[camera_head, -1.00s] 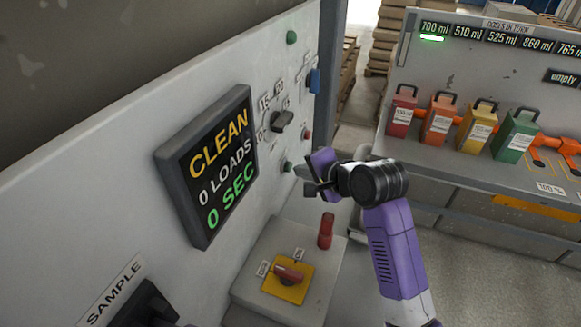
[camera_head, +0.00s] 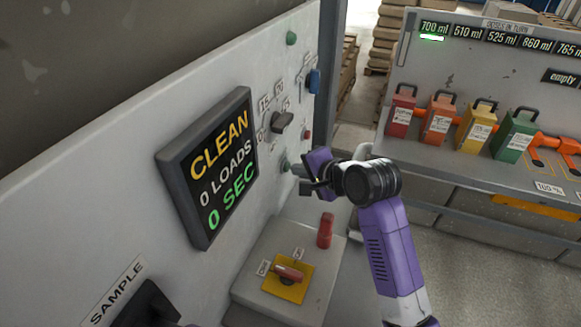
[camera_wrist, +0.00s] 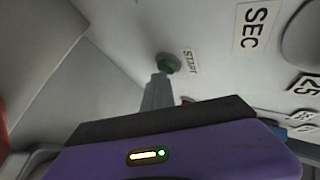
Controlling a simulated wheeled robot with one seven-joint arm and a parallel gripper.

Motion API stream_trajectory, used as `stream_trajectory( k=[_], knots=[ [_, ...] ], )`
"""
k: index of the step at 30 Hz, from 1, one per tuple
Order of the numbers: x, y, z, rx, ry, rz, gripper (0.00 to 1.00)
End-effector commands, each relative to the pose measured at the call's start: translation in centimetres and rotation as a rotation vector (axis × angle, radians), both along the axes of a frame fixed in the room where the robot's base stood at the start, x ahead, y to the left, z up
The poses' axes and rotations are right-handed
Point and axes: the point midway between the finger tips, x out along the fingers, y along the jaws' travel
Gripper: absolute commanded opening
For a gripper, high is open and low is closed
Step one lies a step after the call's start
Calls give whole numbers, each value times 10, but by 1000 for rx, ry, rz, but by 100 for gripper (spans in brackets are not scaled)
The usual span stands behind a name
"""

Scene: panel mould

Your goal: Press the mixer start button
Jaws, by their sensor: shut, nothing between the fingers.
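The start button is a small green button (camera_head: 284,164) on the light grey mixer panel, to the right of the display. In the wrist view my fingertips (camera_wrist: 160,80) overlap the lower edge of the button. They look at or very near its face; whether they touch or push it in, I cannot tell.
The display (camera_head: 215,165) reads CLEAN, 0 LOADS, 0 SEC. A rotary knob (camera_head: 283,122), a red button (camera_head: 306,135) and another green button (camera_head: 292,38) are on the same panel. Below is a box with a red switch (camera_head: 289,273). Coloured canisters (camera_head: 475,127) stand at right.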

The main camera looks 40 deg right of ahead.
Motion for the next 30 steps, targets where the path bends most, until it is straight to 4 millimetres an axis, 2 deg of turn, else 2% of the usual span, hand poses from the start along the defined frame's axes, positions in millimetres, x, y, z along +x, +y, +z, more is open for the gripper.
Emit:
stream_trajectory(
  k=[30],
  knots=[
    [-23,-14,1,1,1,0,0]
  ],
)
